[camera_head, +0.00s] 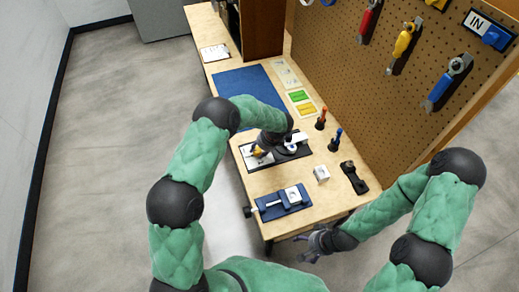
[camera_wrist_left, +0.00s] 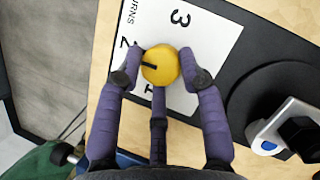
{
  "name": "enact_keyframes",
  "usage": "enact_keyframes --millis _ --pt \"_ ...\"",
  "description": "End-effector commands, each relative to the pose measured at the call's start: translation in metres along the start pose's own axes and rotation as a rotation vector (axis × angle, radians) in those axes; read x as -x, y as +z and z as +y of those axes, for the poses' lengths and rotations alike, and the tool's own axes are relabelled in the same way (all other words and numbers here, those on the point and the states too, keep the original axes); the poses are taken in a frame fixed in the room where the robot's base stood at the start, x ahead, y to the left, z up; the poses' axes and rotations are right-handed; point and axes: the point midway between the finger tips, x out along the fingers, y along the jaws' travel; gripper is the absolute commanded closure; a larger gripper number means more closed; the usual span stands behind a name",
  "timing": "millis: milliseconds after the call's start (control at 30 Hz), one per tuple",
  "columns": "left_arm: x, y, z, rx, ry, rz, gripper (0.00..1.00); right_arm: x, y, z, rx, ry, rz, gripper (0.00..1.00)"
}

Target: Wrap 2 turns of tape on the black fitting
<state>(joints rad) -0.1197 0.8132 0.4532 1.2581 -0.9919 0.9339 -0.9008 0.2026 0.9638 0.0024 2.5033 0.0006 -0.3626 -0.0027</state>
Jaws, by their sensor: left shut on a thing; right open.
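My left gripper (camera_head: 258,152) is shut on a yellow round knob (camera_wrist_left: 160,65) with a black line on its top. The knob sits over a white card (camera_wrist_left: 195,35) marked TURNS, with 3 and 2 readable and another mark partly hidden by a finger. A black hex-shaped piece (camera_wrist_left: 301,135), possibly the black fitting, stands by a pale bracket (camera_wrist_left: 280,122) with a blue dot. The bracket area also shows in the head view (camera_head: 295,142). I cannot make out the tape. My right gripper (camera_head: 318,242) is open and empty, beyond the table's near right edge.
A blue vise (camera_head: 283,203) stands near the table's front. A white block (camera_head: 321,173), a black tool (camera_head: 353,177) and red-handled (camera_head: 321,119) and blue-handled (camera_head: 335,140) drivers stand to the right. A blue mat (camera_head: 245,90) lies behind. A pegboard (camera_head: 350,90) borders the right side.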

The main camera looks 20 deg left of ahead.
Motion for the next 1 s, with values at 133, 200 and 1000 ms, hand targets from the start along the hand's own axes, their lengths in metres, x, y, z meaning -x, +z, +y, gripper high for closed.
enact_keyframes --millis 133,200,1000 --pt "-0.002 0.007 0.000 -0.005 0.000 -0.009 0.94 0.000 0.000 0.000 0.000 0.000 0.000 0.18" --pt "-0.002 0.007 0.000 -0.006 -0.002 -0.009 0.94 0.000 0.000 0.000 0.000 0.000 0.000 0.18" --pt "0.013 0.003 -0.002 -0.006 -0.009 -0.003 0.40 0.000 0.000 0.000 0.000 0.000 0.000 0.18"
